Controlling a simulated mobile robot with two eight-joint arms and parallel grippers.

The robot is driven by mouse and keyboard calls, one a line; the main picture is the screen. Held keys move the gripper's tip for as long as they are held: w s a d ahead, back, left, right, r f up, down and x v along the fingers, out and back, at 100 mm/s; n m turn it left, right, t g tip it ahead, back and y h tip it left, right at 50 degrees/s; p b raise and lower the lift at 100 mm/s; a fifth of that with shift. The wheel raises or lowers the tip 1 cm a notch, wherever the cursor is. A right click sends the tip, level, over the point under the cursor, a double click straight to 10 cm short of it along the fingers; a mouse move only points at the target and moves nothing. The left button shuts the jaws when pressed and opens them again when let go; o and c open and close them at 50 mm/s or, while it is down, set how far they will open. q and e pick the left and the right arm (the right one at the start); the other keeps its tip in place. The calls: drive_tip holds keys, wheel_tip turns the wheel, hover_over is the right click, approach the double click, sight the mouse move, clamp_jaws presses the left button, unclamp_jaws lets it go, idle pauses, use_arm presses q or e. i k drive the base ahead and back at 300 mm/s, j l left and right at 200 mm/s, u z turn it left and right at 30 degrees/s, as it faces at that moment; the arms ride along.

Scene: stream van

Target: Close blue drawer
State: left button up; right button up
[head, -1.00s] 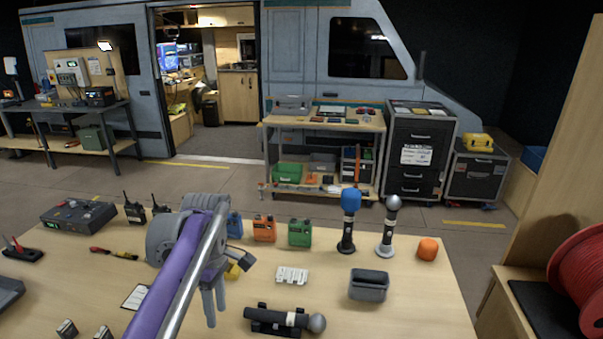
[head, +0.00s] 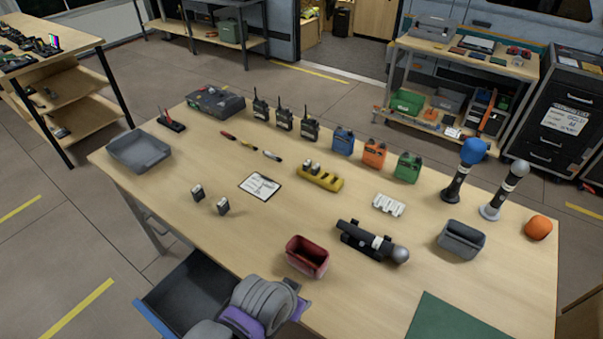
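The blue drawer stands open at the bottom of the head view, out past the near left edge of the table. Its dark interior (head: 190,290) looks empty where it shows. A strip of its blue front (head: 152,318) shows at the lower left. A grey and purple part of one of my arms covers the right part of the drawer. No gripper fingertips show, so I cannot see whether a gripper touches the drawer. My other arm is not in view.
A shelf unit (head: 65,85) stands at left. Floor left of the drawer is clear.

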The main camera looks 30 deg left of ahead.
sight(193, 293)
drive_tip(key=k+j, duration=0.3)
drive_tip(key=k+u, duration=0.1)
drive_tip(key=u, duration=0.35)
drive_tip(key=j+u, duration=0.1)
drive_tip(key=u, duration=0.35)
drive_tip(key=k+j+u, duration=0.1)
drive_tip(key=u, duration=0.4)
drive_tip(key=j+u, duration=0.1)
drive_tip(key=u, duration=0.35)
drive_tip(key=l+z, duration=0.15)
drive_tip(key=i+j, duration=0.05)
